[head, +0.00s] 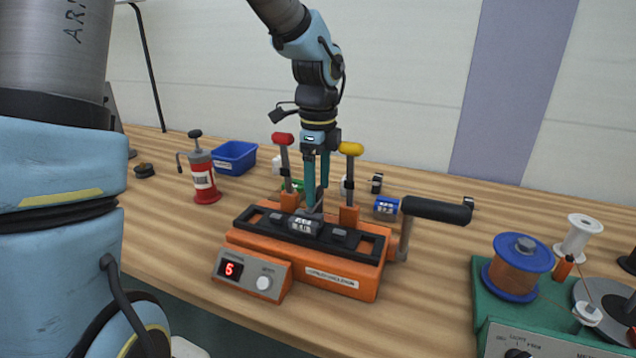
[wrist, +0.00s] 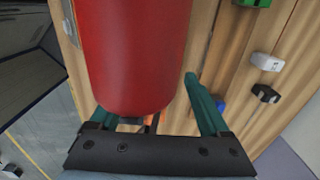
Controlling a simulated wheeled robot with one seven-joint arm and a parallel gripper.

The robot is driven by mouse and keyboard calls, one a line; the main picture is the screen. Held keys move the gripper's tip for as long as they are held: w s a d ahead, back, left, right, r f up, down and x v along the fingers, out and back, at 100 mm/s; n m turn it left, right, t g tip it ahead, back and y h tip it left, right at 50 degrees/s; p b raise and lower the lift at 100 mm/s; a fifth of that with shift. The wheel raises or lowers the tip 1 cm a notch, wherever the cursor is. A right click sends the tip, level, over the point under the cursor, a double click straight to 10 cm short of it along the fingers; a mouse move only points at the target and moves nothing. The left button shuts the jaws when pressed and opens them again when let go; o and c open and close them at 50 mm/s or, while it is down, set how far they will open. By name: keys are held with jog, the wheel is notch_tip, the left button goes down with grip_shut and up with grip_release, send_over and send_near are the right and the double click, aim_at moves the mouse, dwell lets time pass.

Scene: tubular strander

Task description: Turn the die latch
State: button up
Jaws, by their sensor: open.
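The orange strander unit (head: 320,276) stands on the wooden table with a black top frame (head: 350,266). A dark grey slanted part (head: 317,203) rises at its middle, close to my fingertips; I cannot tell whether it is the die latch or whether they touch. A red-knobbed lever (head: 283,139) stands left of my gripper and a yellow-knobbed lever (head: 350,149) right. My gripper (head: 317,192) points down between them, open, with teal fingers. In the wrist view, a large red rounded thing (wrist: 128,50), probably the red knob, hides most of the space between the fingers (wrist: 150,108).
A black crank handle (head: 437,209) sticks out on the unit's right. A red bottle (head: 203,178) and blue bin (head: 235,156) stand at left. A green unit (head: 487,300) with a copper spool (head: 522,262) is at right. The table's left front is clear.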

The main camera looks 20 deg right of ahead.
aim_at(318, 189)
grip_shut()
jog(key=shift+r+m+p, duration=0.3)
jog(key=shift+m+p, duration=0.3)
jog(key=shift+p, duration=0.45)
jog(key=shift+f+m+p, duration=0.1)
jog(key=shift+m+p, duration=0.55)
jog(key=shift+m, duration=0.05)
jog(key=shift+f, duration=0.15)
grip_release()
notch_tip(318, 189, up, 11)
jog(key=b, duration=0.1)
